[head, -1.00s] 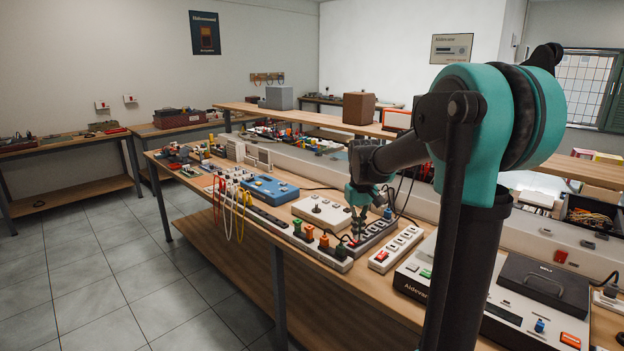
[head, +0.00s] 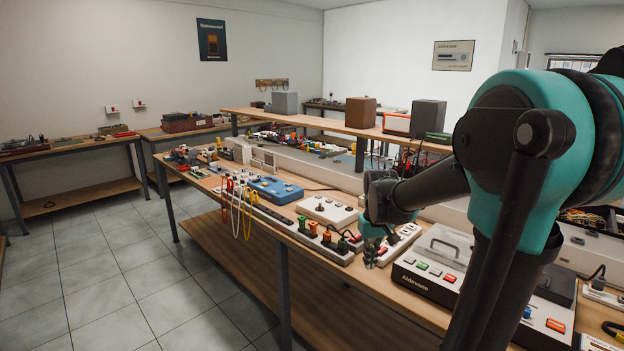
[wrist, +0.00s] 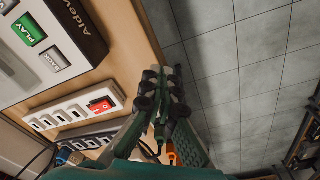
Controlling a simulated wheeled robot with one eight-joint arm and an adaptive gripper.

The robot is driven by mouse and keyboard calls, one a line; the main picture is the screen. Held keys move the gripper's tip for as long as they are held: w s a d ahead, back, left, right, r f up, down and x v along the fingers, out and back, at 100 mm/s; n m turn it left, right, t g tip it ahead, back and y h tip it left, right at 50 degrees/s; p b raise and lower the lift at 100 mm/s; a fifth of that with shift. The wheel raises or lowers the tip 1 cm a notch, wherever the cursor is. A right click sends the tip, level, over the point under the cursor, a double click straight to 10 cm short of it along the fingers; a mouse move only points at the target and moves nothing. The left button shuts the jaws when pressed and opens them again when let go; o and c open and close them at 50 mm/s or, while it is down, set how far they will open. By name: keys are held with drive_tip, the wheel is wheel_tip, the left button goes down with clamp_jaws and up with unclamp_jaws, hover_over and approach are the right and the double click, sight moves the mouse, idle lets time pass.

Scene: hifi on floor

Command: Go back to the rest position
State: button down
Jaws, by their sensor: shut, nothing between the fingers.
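My gripper (head: 372,254) hangs above the front edge of the workbench (head: 355,276) in the head view, at the near end of my bent arm. In the wrist view my gripper (wrist: 162,88) points along the bench edge, its fingers shut with nothing between them. It is beside a white power strip with a red switch (wrist: 102,104), and apart from it as far as I can tell. The grey Aldevane box (wrist: 50,42) with a green PLAY button lies left of the fingers in the wrist view.
The bench holds a blue device (head: 275,188), a white joystick box (head: 327,210), strips with coloured plugs (head: 312,230) and the Aldevane box (head: 430,268). A raised wooden shelf (head: 335,130) runs behind. The tiled floor (head: 130,270) at the left is clear.

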drive_tip(key=s+d+f+m+t, duration=0.1)
drive_tip(key=s+f, duration=0.4)
drive_tip(key=s, duration=0.3)
drive_tip(key=s+d+f+m+t, duration=0.1)
drive_tip(key=s+f+t, duration=0.1)
drive_tip(key=s+f, duration=0.3)
drive_tip(key=s, duration=0.2)
drive_tip(key=shift+s+d, duration=0.25)
drive_tip(key=shift+s, duration=0.15)
